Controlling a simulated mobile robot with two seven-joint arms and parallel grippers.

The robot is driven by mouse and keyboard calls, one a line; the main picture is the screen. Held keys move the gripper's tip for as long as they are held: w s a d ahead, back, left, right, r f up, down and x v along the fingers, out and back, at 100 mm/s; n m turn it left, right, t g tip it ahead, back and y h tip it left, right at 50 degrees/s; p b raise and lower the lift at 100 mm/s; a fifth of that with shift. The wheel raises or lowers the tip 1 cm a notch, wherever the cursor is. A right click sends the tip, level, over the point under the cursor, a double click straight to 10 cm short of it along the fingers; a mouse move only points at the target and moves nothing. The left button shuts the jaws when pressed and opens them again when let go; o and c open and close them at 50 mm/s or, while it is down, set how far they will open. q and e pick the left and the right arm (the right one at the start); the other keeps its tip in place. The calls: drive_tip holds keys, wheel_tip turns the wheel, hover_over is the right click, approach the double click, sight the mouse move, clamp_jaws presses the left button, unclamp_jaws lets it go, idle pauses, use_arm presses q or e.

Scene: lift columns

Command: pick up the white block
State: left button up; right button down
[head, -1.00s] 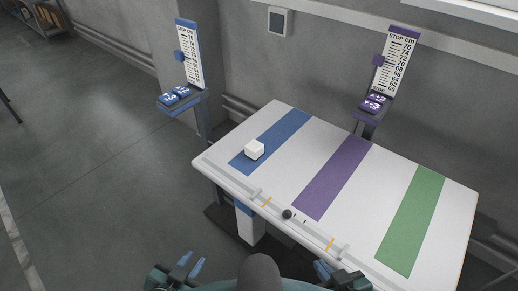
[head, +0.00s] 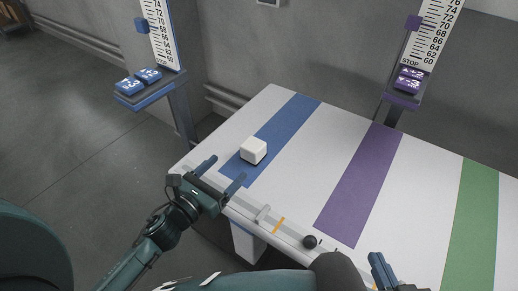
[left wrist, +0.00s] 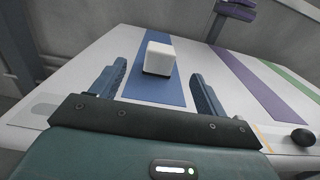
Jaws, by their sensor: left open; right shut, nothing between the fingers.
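The white block (head: 253,151) sits on the blue stripe (head: 291,119) of the table, toward its left front part. It also shows in the left wrist view (left wrist: 159,57), straight ahead, beyond and between the two fingertips. My left gripper (head: 222,169) is open at the table's front left edge, its fingers pointing toward the block, apart from it. In the left wrist view the open fingers (left wrist: 160,78) have nothing between them. My right gripper (head: 378,268) shows only in part at the bottom of the head view, shut and empty, away from the block.
The table (head: 335,125) also has a purple stripe (head: 360,185) and a green stripe (head: 474,215). A rail with a dark knob (head: 310,242) runs along its front edge. Blue (head: 139,82) and purple (head: 408,85) button stands rise behind. The table top around the block is clear.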

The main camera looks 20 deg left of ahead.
sight(254, 144)
use_arm(q)
drive_tip(key=x, duration=1.2)
drive_tip(key=shift+s+d+f, duration=0.1)
drive_tip(key=shift+s+d, duration=0.05)
drive_tip(key=shift+d, duration=0.05)
drive_tip(key=shift+c, duration=0.4)
clamp_jaws()
drive_tip(key=shift+r, duration=0.25)
